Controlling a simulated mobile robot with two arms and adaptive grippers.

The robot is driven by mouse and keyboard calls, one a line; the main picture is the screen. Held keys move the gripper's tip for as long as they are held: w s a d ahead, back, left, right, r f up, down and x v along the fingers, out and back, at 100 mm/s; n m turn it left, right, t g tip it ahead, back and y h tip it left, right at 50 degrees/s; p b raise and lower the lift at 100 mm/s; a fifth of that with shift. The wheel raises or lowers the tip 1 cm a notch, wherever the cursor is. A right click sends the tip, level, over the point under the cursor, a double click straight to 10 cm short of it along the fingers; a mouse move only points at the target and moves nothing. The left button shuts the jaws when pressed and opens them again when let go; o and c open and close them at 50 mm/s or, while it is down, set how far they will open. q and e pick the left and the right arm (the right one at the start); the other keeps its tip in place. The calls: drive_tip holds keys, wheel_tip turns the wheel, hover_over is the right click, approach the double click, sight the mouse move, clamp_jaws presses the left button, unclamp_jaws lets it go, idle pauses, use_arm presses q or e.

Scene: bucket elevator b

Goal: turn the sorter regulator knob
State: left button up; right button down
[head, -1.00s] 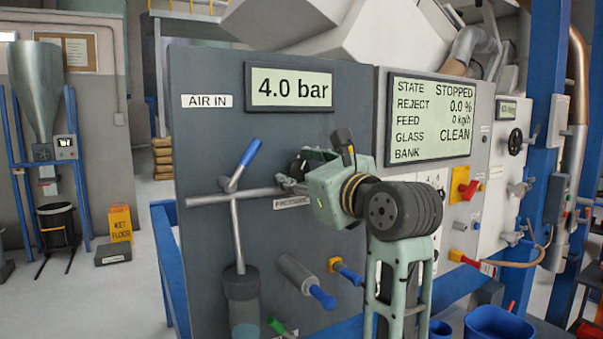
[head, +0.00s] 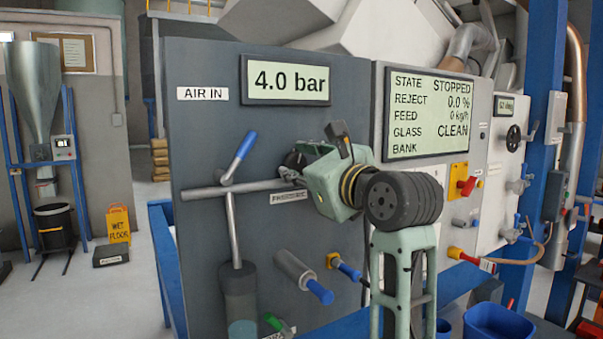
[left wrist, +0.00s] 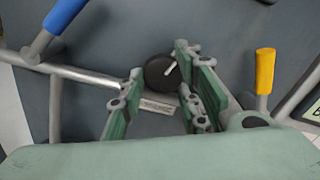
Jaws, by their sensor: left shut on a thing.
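The regulator knob (head: 294,161) is dark and round, on the grey panel above a small label that is hard to read. It also shows in the left wrist view (left wrist: 157,74), with a pale pointer mark on its face. My left gripper (head: 292,174) is at the knob. Its green fingers (left wrist: 158,84) stand on either side of the knob and are shut on it. The gripper body hides part of the knob's right side in the head view. The display (head: 286,80) above reads 4.0 bar. My right gripper is not in view.
A pipe with a blue-handled lever (head: 243,146) runs close to the left of the knob. A grey cylinder with a blue tip (head: 302,276) and a yellow-and-blue fitting (head: 344,267) stick out below. The status screen (head: 432,114) reads STOPPED.

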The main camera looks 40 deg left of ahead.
use_arm(q)
drive_tip(key=o, duration=0.8)
drive_tip(key=shift+s+a+f, duration=0.1)
drive_tip(key=shift+s+f, duration=0.05)
drive_tip(key=shift+f, duration=0.15)
drive_tip(key=shift+o, duration=0.9)
drive_tip(key=shift+s, duration=0.2)
drive_tip(key=shift+r, duration=0.1)
drive_tip(key=shift+w, duration=0.15)
drive_tip(key=shift+r, duration=0.2)
wheel_tip(320, 180, up, 10)
drive_tip(key=shift+f, duration=0.2)
drive_tip(key=shift+f, duration=0.1)
